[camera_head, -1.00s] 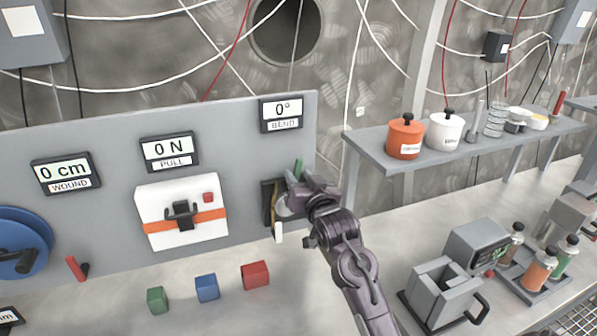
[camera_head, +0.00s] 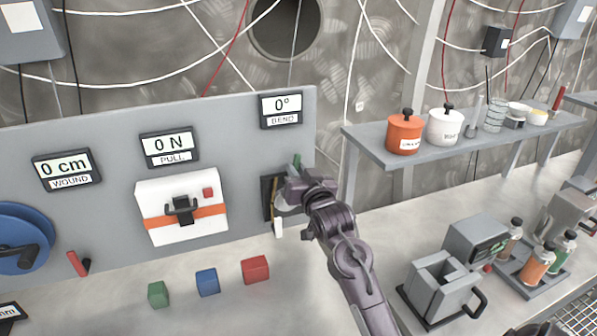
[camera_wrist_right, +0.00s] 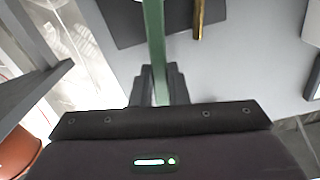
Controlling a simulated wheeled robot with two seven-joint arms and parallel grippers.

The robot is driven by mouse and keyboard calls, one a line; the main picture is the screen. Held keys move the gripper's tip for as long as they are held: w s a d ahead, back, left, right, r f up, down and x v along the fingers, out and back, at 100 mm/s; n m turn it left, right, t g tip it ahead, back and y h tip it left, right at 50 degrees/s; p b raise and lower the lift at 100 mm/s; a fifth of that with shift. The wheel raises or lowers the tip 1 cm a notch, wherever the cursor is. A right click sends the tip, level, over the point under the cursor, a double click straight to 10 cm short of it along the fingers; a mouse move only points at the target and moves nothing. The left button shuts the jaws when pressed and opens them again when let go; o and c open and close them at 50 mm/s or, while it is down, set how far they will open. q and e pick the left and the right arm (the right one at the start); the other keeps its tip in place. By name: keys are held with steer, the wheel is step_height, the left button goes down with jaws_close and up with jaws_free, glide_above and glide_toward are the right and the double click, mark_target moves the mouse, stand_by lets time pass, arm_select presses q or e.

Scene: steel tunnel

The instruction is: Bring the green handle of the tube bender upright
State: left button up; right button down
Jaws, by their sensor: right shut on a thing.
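The tube bender (camera_head: 268,200) is on the right end of the grey panel, with a dark back plate, a brass-coloured tube and a white lower part. Its green handle (camera_head: 297,160) shows as a short piece above my right gripper (camera_head: 292,182), which covers most of the bender. In the right wrist view the green handle (camera_wrist_right: 154,40) runs down between the fingers of my right gripper (camera_wrist_right: 160,82), which are shut on it. The brass tube (camera_wrist_right: 198,18) is beside the handle there. The bend display (camera_head: 281,109) above reads 0°. My left gripper is not in view.
A white box with an orange band (camera_head: 170,221) and a blue reel (camera_head: 22,240) are on the panel to the left. Green, blue and red blocks (camera_head: 207,283) lie on the bench below. A shelf (camera_head: 378,152) with pots is to the right.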

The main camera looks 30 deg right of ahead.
steer(key=shift+w+a+r+n, duration=0.1)
steer(key=shift+w+a+n, duration=0.15)
steer(key=shift+a+n, duration=0.85)
steer(key=shift+d, duration=0.1)
steer(key=c, duration=1.4)
jaws_free()
steer(key=b+v, duration=0.2)
steer(key=v, duration=0.6)
